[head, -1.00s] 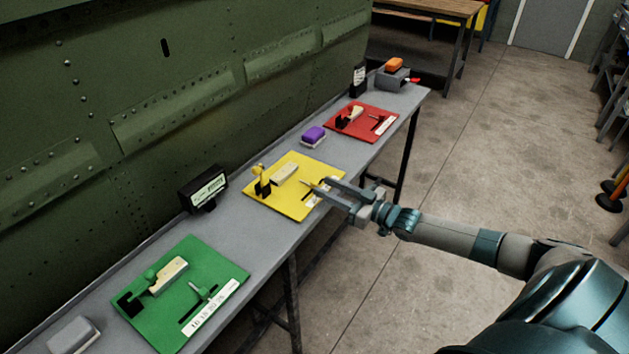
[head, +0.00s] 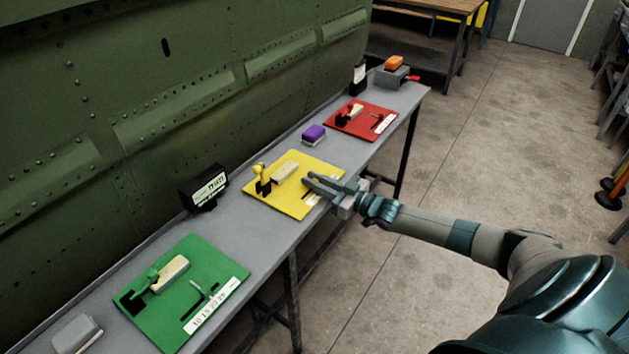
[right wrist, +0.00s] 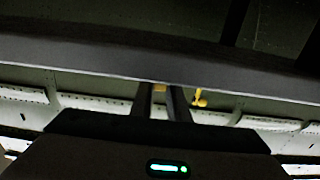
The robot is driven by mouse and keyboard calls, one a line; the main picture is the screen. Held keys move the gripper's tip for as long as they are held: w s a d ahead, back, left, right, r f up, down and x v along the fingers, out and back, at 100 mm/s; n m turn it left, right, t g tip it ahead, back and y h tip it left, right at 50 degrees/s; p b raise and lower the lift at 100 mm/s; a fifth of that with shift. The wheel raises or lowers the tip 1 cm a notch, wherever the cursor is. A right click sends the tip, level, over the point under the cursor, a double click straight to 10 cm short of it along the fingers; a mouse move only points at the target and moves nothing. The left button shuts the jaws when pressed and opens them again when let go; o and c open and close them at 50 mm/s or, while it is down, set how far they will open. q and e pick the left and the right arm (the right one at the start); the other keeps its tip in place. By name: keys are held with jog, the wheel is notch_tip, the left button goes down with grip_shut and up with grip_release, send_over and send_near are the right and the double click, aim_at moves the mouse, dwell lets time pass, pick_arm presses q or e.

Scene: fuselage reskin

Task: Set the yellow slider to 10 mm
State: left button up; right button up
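The yellow board (head: 285,208) lies on the bench in the head view, with a cream block (head: 285,173) and a yellow clamp (head: 260,175) at its far left side. My right gripper (head: 306,181) reaches in from the right over the board's slider slot, its two fingers apart. The fingers cover the slider's handle and part of the scale in the head view. In the right wrist view a small yellow piece (right wrist: 160,87), probably the slider handle, shows between the two fingers; contact cannot be told. The scale reading is not legible. My left gripper is out of view.
A green board (head: 165,318) is nearer and a red board (head: 350,128) farther along the narrow bench. A purple-topped block (head: 313,134) and a black display (head: 205,187) stand close to the yellow board. The green fuselage panel (head: 180,90) borders the bench's far side.

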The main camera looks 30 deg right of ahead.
aim_at(307, 197)
jog(key=shift+s+a+r+p, duration=0.1)
jog(key=shift+s+a+p, duration=0.15)
jog(key=shift+a+p, duration=0.25)
jog(key=shift+s+a+p, duration=0.3)
jog(key=shift+a+p, duration=0.05)
jog(key=shift+a, duration=0.4)
jog(key=shift+s+a+r+p, duration=0.1)
jog(key=shift+s+a+p, duration=0.15)
jog(key=shift+a+p, duration=0.25)
grip_shut()
jog(key=shift+s+a+f, duration=0.1)
jog(key=shift+a+f, duration=0.1)
jog(key=shift+a, duration=0.3)
jog(key=shift+f, duration=0.1)
jog(key=shift+o, duration=2.2)
grip_release()
jog(key=o, duration=0.4)
jog(key=shift+a, duration=0.1)
jog(key=shift+s, duration=0.15)
jog(key=shift+s+d, duration=0.2)
jog(key=b+v, duration=0.3)
jog(key=v, duration=1.3)
jog(key=shift+s+d, duration=0.1)
jog(key=shift+s, duration=0.25)
